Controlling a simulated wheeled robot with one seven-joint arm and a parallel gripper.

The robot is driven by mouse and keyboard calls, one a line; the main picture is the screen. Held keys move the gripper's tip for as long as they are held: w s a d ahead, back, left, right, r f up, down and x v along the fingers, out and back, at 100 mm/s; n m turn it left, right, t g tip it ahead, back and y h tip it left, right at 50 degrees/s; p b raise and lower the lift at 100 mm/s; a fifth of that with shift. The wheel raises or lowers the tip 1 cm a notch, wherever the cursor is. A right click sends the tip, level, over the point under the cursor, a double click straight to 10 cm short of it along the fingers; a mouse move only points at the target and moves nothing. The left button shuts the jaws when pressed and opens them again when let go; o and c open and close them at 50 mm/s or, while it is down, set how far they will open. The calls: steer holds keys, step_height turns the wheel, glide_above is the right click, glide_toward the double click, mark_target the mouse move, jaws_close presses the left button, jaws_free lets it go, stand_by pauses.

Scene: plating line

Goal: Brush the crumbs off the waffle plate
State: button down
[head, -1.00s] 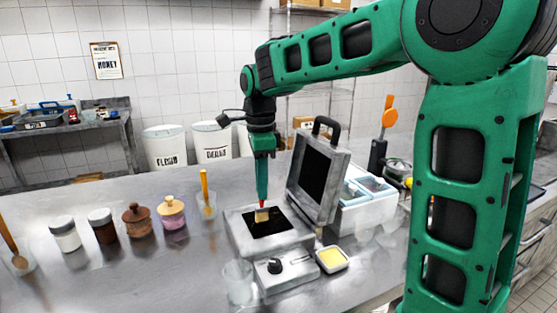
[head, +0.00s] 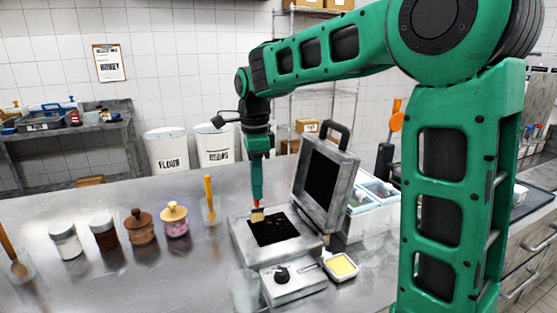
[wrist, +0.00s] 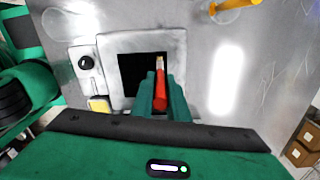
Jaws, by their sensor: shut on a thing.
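The waffle plate (head: 268,232) is the dark square inside the open waffle iron (head: 245,243); its lid (head: 325,183) stands tilted up at the right. Small tan crumbs show on the plate, mostly toward its right part. My gripper (head: 257,200) is shut on a brush (head: 257,215) with a red handle and pale bristles, pointing down. The bristles are over the back left part of the plate; I cannot tell whether they touch. In the wrist view the red handle (wrist: 160,90) sits between the green fingers, with the dark plate (wrist: 131,72) beyond.
A square dish of yellow stuff (head: 341,266) and a clear cup (head: 244,290) stand near the iron's control box (head: 293,283). Several jars (head: 140,227) and a cup with a yellow-handled tool (head: 210,200) stand left.

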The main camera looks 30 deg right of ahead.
steer(key=shift+w, duration=0.4)
step_height(320, 180, up, 8)
steer(key=shift+w, duration=0.2)
steer(key=shift+d, duration=0.1)
stand_by(0.5)
